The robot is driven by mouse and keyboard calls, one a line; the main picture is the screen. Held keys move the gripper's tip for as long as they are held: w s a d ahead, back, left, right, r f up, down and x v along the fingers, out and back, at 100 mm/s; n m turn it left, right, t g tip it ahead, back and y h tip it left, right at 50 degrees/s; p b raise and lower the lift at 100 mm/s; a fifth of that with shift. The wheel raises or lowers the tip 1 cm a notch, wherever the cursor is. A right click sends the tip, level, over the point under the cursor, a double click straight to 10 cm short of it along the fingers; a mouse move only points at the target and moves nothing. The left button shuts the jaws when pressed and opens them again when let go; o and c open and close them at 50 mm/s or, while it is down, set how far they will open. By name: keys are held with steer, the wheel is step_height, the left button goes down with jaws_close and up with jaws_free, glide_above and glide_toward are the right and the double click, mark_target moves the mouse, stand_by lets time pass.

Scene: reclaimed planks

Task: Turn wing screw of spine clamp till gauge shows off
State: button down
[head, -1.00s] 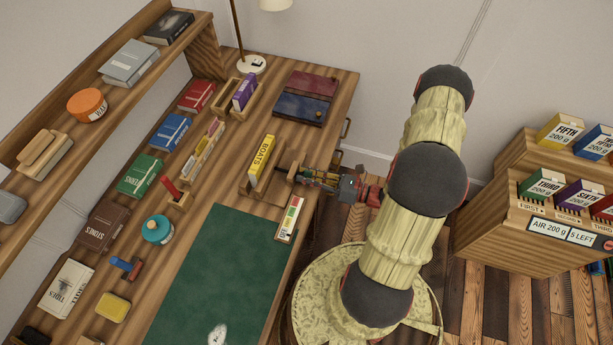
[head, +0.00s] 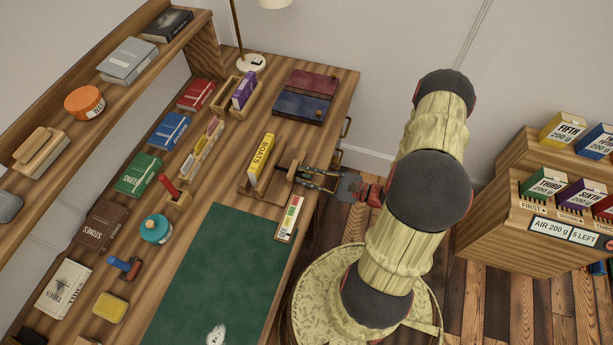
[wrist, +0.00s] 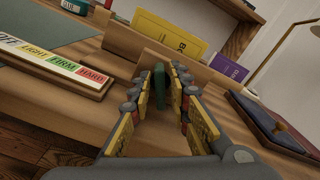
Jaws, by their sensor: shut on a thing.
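The spine clamp (head: 262,190) is a wooden block clamp at the desk's right edge with the yellow book BOATS (head: 260,160) upright in it. The clamp also shows in the wrist view (wrist: 172,60), ahead of my gripper. My gripper (head: 300,176) reaches it from the right. In the wrist view its fingers (wrist: 160,88) are shut on the green wing screw (wrist: 158,85), which they partly hide. The gauge (head: 290,218) lies beside the clamp; its strip (wrist: 50,62) reads LIGHT, FIRM and HARD, with the OFF end cut by the frame edge. I cannot make out its pointer.
A green mat (head: 215,275) covers the desk's near part. Purple (head: 243,90) and other books, tins and boxes stand along the desk's back and the shelf. Red and blue folders (head: 303,95) lie beyond the clamp. A box cabinet (head: 550,235) stands at the right.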

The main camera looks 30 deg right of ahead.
steer(key=n+b, duration=0.1)
steer(key=n, duration=0.3)
steer(key=shift+f+n, duration=0.1)
steer(key=shift+n, duration=0.2)
steer(key=n+b, duration=0.2)
steer(key=n, duration=0.1)
steer(key=shift+n, duration=0.3)
steer(key=n+b, duration=0.2)
steer(key=n, duration=0.2)
steer(key=shift+n+b, duration=1.4)
steer(key=shift+n, duration=0.8)
steer(key=c, duration=1.9)
jaws_free()
steer(key=shift+s+d, duration=0.1)
